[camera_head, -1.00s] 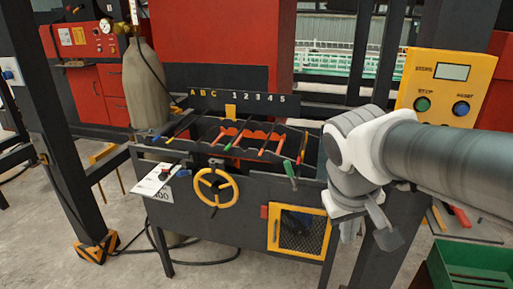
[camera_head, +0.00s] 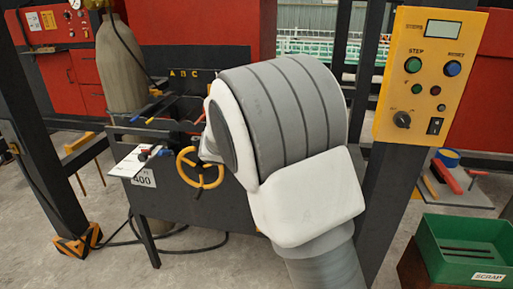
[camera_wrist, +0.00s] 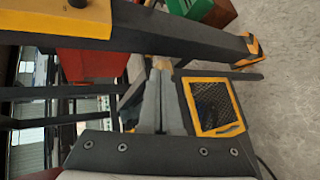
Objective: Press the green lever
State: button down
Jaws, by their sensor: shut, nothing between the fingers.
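The green lever does not show now: in the head view my arm covers the right part of the dark bench (camera_head: 170,200) where it stood, and I cannot make it out in the wrist view. My gripper (camera_wrist: 161,65) is shut and empty in the wrist view, with its grey fingers in front of the bench end, beside the yellow-framed mesh panel (camera_wrist: 212,106). In the head view my gripper is hidden behind my arm.
A yellow handwheel (camera_head: 187,153) is on the bench front. A yellow control box (camera_head: 428,85) hangs on a dark post (camera_head: 385,190) right of my arm. A green scrap bin (camera_head: 440,262) stands at lower right. The post also crosses the wrist view (camera_wrist: 180,38).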

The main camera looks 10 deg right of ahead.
jog(key=w+a+f+n+t+h+b, duration=0.1)
jog(key=w+a+f+n+t, duration=0.1)
jog(key=w+a+t, duration=0.1)
jog(key=w+a+f+n+t+h+b, duration=0.1)
jog(key=w+a+f+n+t, duration=0.1)
jog(key=w+a, duration=0.3)
jog(key=w+a+f+n+t+h+b, duration=0.1)
jog(key=w+a+f+t, duration=0.3)
jog(key=a, duration=0.4)
jog(key=shift+w+a+f+n+b, duration=0.2)
jog(key=shift+a+n+b, duration=0.2)
jog(key=shift+n+b, duration=0.15)
jog(key=s+d+r+b+x, duration=0.1)
jog(key=s+b+x, duration=0.1)
jog(key=x, duration=1.1)
jog(key=shift+s+d, duration=0.2)
jog(key=shift+d, duration=0.1)
